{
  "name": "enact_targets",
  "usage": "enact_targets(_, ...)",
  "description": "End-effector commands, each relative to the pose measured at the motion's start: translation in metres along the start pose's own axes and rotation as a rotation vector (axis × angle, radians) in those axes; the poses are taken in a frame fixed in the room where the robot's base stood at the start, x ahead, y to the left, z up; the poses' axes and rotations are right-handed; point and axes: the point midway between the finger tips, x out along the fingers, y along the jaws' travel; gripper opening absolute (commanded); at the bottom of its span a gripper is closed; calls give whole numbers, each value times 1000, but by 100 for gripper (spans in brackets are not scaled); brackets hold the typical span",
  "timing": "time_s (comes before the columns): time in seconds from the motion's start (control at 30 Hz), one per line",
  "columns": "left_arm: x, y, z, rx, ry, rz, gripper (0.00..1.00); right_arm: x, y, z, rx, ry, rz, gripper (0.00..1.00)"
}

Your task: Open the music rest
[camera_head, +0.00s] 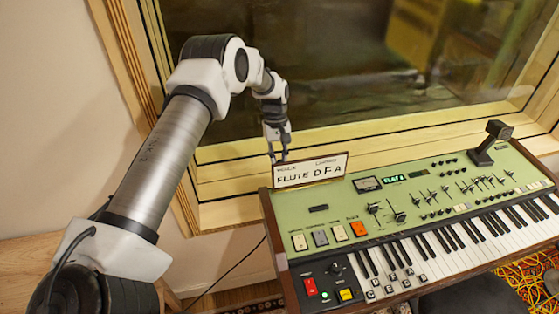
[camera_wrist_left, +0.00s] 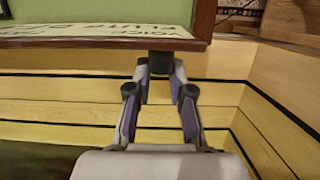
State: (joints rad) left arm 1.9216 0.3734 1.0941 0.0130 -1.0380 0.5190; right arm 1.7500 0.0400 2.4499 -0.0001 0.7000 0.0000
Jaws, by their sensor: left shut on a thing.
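The music rest (camera_head: 310,172) is a white panel with a brown edge and the writing "FLUTE D F A". It sits at the back left edge of the green keyboard (camera_head: 340,205). In the left wrist view the rest (camera_wrist_left: 115,32) shows upside down at the top. My left gripper (camera_head: 279,159) is at the rest's top left corner. In the left wrist view the gripper (camera_wrist_left: 160,72) is shut on a small dark tab (camera_wrist_left: 160,58) at the rest's edge. How far the rest is tilted is hard to tell. My right gripper is not in view.
A wooden window frame (camera_head: 225,172) runs close behind the keyboard and my left gripper. A dark block on a stand (camera_head: 490,142) is at the keyboard's back right. Colored switches (camera_head: 340,233) and white keys (camera_head: 440,262) lie in front. A cable (camera_head: 235,268) hangs at the left.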

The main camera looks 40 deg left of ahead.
Motion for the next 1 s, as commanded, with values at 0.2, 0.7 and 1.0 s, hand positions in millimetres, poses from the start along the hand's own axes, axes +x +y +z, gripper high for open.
enact_targets(0.2,10,-3,-2,-1,-6,-8,0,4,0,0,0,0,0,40)
enact_targets(0.7,1,-1,0,1,-3,-3,47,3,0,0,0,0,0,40)
enact_targets(1.0,-58,0,16,1,-1,-1,47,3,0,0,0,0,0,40)
